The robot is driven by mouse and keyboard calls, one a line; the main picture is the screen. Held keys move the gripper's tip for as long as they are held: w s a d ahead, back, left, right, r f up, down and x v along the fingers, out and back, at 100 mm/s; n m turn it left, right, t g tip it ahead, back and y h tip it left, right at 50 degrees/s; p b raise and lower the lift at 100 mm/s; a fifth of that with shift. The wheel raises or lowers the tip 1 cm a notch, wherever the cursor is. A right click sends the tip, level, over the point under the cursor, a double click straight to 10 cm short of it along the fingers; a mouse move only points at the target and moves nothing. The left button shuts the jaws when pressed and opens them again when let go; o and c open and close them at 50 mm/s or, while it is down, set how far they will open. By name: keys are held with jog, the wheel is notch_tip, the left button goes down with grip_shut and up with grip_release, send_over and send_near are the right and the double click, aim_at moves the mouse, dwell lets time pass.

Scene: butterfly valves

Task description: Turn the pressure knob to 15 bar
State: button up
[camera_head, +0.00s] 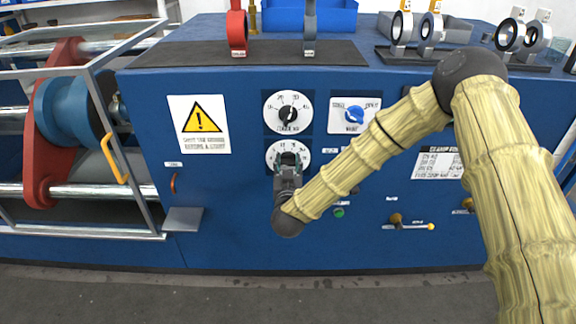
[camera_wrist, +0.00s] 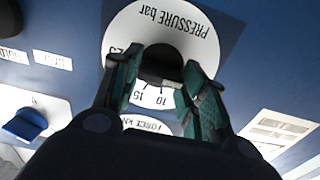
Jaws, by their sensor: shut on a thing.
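The pressure knob is a black knob (camera_wrist: 162,62) on a round white dial (camera_wrist: 125,35) marked "PRESSURE bar", which appears upside down in the wrist view. Numbers 10 and 15 show at the dial's edge near the knob, and 25 shows partly at the left. My gripper (camera_wrist: 160,80) is shut on the knob, with one green-lined finger on each side. In the head view my gripper (camera_head: 289,165) covers most of the lower dial (camera_head: 272,153). The knob's pointer is mostly hidden, so I cannot read its exact setting.
A second white dial with a black knob (camera_head: 288,112) sits just above. A blue selector knob (camera_head: 354,114) is to its right. A warning sign (camera_head: 199,124) is at the left.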

jog(key=shift+m, duration=0.4)
jog(key=m+b, duration=0.1)
jog(key=m, duration=0.3)
jog(key=shift+f+m+b, duration=0.1)
jog(key=shift+m+b, duration=0.2)
jog(key=shift+m, duration=0.1)
jog(key=m+b, duration=0.2)
jog(key=m, duration=0.3)
jog(key=shift+d+f, duration=0.1)
jog(key=shift+d, duration=0.05)
jog(key=m+b, duration=0.2)
jog(key=m, duration=0.3)
jog(key=shift+f, duration=0.1)
jog(key=m+b, duration=0.2)
jog(key=m, duration=0.3)
jog(key=shift+m+b, duration=0.3)
jog(key=o, duration=1)
